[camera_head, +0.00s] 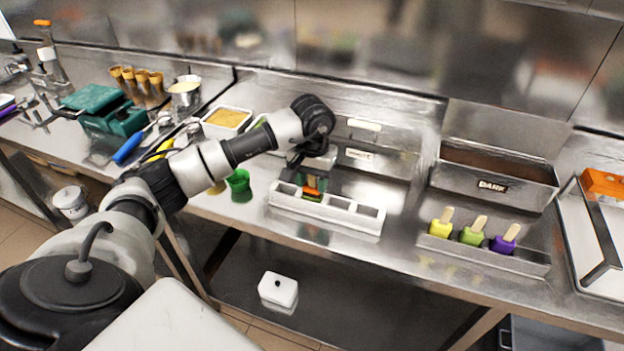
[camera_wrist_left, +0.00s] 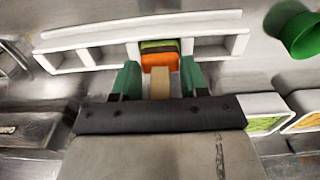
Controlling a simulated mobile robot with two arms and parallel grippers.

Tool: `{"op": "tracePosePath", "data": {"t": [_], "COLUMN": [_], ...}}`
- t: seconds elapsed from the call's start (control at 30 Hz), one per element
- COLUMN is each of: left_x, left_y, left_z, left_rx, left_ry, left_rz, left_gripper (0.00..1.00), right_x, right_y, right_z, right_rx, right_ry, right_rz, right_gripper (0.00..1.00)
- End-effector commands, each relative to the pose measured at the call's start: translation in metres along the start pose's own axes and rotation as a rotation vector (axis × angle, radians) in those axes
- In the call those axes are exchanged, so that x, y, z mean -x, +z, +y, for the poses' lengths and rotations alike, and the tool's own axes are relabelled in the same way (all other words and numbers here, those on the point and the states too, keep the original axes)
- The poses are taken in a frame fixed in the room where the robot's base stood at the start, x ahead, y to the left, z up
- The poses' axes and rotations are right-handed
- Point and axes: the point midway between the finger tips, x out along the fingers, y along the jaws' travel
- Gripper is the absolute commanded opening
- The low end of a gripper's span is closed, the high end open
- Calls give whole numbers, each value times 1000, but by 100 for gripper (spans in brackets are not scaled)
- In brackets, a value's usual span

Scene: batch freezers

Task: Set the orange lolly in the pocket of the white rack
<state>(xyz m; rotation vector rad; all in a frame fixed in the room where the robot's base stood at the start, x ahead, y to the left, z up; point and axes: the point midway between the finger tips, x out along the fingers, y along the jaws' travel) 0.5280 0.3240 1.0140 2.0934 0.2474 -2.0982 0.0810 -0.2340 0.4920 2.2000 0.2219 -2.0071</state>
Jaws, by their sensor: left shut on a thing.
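My left gripper (camera_head: 311,180) is over the white rack (camera_head: 355,218). In the left wrist view its green-tipped fingers (camera_wrist_left: 160,80) are shut on the pale wooden stick of the orange lolly (camera_wrist_left: 160,62). The orange lolly (camera_head: 311,190) is at one pocket of the rack, with open pockets on both sides. A green part shows at its far end in the wrist view; I cannot tell whether it belongs to the lolly. The rack (camera_wrist_left: 87,57) hides how deep the lolly sits. My right gripper is not in view.
A green cup (camera_head: 238,181) stands left of the rack. To the right, a steel tray (camera_head: 480,251) holds yellow, green and purple lollies, in front of a dark-filled bin (camera_head: 497,174). The counter's front edge runs just before the rack.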

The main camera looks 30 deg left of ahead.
Motion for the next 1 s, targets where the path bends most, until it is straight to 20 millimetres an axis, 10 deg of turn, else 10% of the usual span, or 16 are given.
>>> {"op": "tracePosePath", "data": {"t": [1.0], "left_x": [-5], "left_y": [0], "left_z": [0], "left_rx": [1], "left_ry": [1], "left_rz": [1], "left_gripper": [23], "right_x": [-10], "right_y": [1], "right_z": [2], "right_rx": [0], "right_ry": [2], "right_rz": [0], "right_gripper": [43]}}
